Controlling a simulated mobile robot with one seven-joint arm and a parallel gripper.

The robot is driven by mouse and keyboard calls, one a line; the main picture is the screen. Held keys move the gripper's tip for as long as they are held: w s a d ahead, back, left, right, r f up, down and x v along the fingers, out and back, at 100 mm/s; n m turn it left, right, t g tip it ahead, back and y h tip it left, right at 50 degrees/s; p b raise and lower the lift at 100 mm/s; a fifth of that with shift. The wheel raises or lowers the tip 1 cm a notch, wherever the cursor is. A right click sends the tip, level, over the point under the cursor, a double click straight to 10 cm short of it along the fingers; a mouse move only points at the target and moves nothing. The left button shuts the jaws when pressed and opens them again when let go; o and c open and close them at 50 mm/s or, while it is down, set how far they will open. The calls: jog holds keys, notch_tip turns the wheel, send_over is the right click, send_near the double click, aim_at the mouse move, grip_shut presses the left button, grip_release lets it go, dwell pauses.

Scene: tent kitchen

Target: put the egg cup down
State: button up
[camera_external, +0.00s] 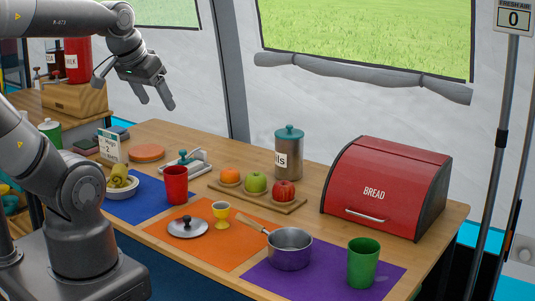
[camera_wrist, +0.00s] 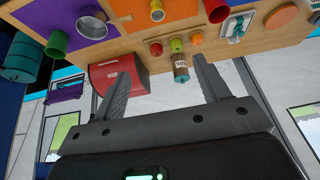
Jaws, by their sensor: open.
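The yellow egg cup (camera_external: 221,215) stands upright on the orange mat (camera_external: 185,252), between a pot lid and a saucepan. It also shows at the top of the wrist view (camera_wrist: 157,11), where the scene appears upside down. My gripper (camera_external: 157,100) is open and empty, high above the back left of the table and well away from the egg cup. Its two spread fingers show in the wrist view (camera_wrist: 162,80) with nothing held between them.
The grey lid (camera_external: 188,228) lies left of the egg cup. The saucepan (camera_external: 290,250) stands right, its handle pointing toward the cup. A red cup (camera_external: 175,185), fruit board (camera_external: 258,198), canister (camera_external: 289,155), bread box (camera_external: 388,187) and green cup (camera_external: 362,263) stand around.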

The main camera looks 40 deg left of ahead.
dwell(0.3)
jog(key=n+t+h, duration=0.4)
jog(key=n+h, duration=0.6)
jog(key=n, duration=1.7)
send_near(228, 209)
jog(key=shift+w+a, duration=0.65)
jog(key=shift+a, duration=0.3)
jog(key=shift+w+f+n, duration=0.1)
jog(key=shift+f+n, duration=0.15)
jog(key=shift+n, duration=0.05)
jog(key=x, duration=1)
jog(key=shift+d+f, duration=0.3)
jog(key=shift+d, duration=0.1)
jog(key=shift+c, duration=0.3)
